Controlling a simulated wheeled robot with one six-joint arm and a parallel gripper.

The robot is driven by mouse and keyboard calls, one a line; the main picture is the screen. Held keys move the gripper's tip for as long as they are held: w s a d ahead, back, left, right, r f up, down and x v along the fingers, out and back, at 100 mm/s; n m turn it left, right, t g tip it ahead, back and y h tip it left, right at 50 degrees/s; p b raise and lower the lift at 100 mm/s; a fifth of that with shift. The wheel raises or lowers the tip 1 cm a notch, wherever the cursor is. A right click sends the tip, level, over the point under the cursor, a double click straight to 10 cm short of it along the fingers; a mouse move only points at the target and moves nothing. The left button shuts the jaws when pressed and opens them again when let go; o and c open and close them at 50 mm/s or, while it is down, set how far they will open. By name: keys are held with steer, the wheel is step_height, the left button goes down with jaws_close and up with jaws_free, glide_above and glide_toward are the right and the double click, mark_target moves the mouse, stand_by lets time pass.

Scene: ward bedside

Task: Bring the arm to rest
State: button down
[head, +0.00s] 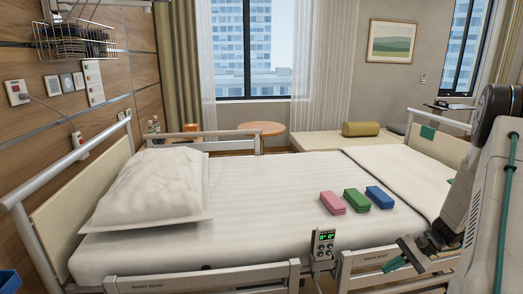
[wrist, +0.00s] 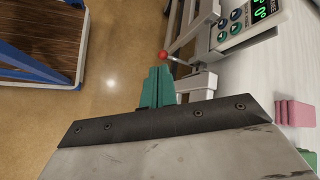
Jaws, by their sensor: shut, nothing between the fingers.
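My gripper (head: 395,265) hangs at the lower right in the head view, in front of the bed's side rail. Its green fingers (wrist: 157,86) show in the wrist view, closed together with nothing between them. They point toward the floor beside the bed, near a red knob (wrist: 163,56) by the bed's control unit. My arm comes in from the right edge of the head view and hides part of the bed's foot end.
The bed (head: 270,190) carries a pillow (head: 150,185) and pink (head: 332,202), green (head: 356,200) and blue (head: 379,197) blocks. A control unit (head: 323,243) hangs on the near rail. A blue-framed, wood-topped piece (wrist: 40,35) stands across open floor (wrist: 110,70).

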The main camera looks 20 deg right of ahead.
steer(key=s+a+r+n+g+h, duration=0.2)
steer(key=a+r, duration=0.5)
steer(key=r, duration=0.1)
steer(key=s+a+r+n+g+h, duration=0.1)
steer(key=s+a+r+n+g, duration=0.15)
steer(key=a+r, duration=0.5)
steer(key=s+a+r+n+t+h, duration=0.3)
steer(key=s+a+r+n+h, duration=0.3)
steer(key=s+a+r, duration=0.7)
steer(key=a+n, duration=0.2)
steer(key=shift+a+r+n, duration=0.15)
steer(key=shift+r+n, duration=0.1)
steer(key=shift+n, duration=0.1)
